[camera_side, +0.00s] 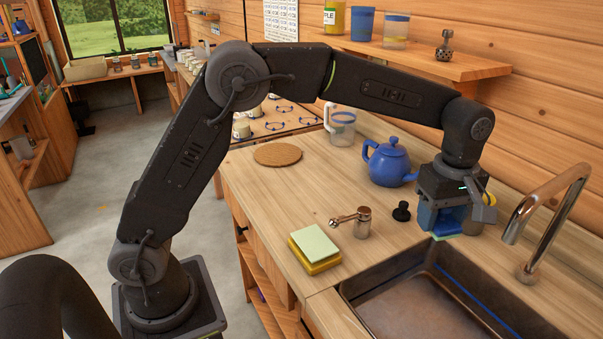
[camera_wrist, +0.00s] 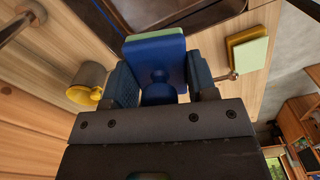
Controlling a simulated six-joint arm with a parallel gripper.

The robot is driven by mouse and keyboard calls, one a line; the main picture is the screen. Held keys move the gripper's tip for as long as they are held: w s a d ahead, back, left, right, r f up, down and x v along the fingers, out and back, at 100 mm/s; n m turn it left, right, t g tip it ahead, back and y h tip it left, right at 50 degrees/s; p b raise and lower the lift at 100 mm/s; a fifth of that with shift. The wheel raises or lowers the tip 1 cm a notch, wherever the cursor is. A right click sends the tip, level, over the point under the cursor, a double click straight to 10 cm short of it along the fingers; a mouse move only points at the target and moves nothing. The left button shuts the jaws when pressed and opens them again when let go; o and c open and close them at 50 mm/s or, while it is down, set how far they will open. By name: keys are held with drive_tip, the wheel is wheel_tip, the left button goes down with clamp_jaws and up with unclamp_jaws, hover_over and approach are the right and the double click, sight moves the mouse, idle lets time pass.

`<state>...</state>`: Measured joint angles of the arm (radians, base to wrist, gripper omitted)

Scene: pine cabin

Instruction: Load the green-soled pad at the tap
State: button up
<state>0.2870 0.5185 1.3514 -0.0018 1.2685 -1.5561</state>
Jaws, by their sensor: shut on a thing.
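The pad is a blue block with a round knob handle and a pale green sole edge. In the wrist view the pad (camera_wrist: 155,50) stands out between my gripper's fingers (camera_wrist: 158,88), which are shut on its knob. In the side view my gripper (camera_side: 446,205) points down at the sink's back left corner, with the blue pad (camera_side: 445,220) under it and its green sole low down; I cannot tell whether it touches the counter. The copper-coloured tap (camera_side: 530,235) arches at the right, apart from the pad; it also shows in the wrist view (camera_wrist: 22,20).
The sink (camera_side: 440,290) lies in front of the pad. A yellow-green sponge (camera_side: 315,248), a metal dispenser (camera_side: 362,222) and a black stopper (camera_side: 401,211) stand to the left. A blue teapot (camera_side: 388,163) is behind. A grey cup with yellow (camera_side: 484,207) is close on the right.

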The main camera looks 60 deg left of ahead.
drive_tip(key=w+a+n, duration=0.1)
drive_tip(key=a+n, duration=0.1)
drive_tip(key=a, duration=2.3)
drive_tip(key=s+a+n, duration=0.1)
drive_tip(key=s+a, duration=0.6)
drive_tip(key=a, duration=0.5)
drive_tip(key=s+a, duration=0.7)
drive_tip(key=a, duration=0.5)
hover_over(307, 189)
drive_tip(key=f, duration=1.2)
drive_tip(key=shift+s+a+f, duration=0.1)
drive_tip(key=shift+a, duration=0.1)
drive_tip(key=shift+d+f, duration=0.1)
drive_tip(key=shift+f, duration=2.05)
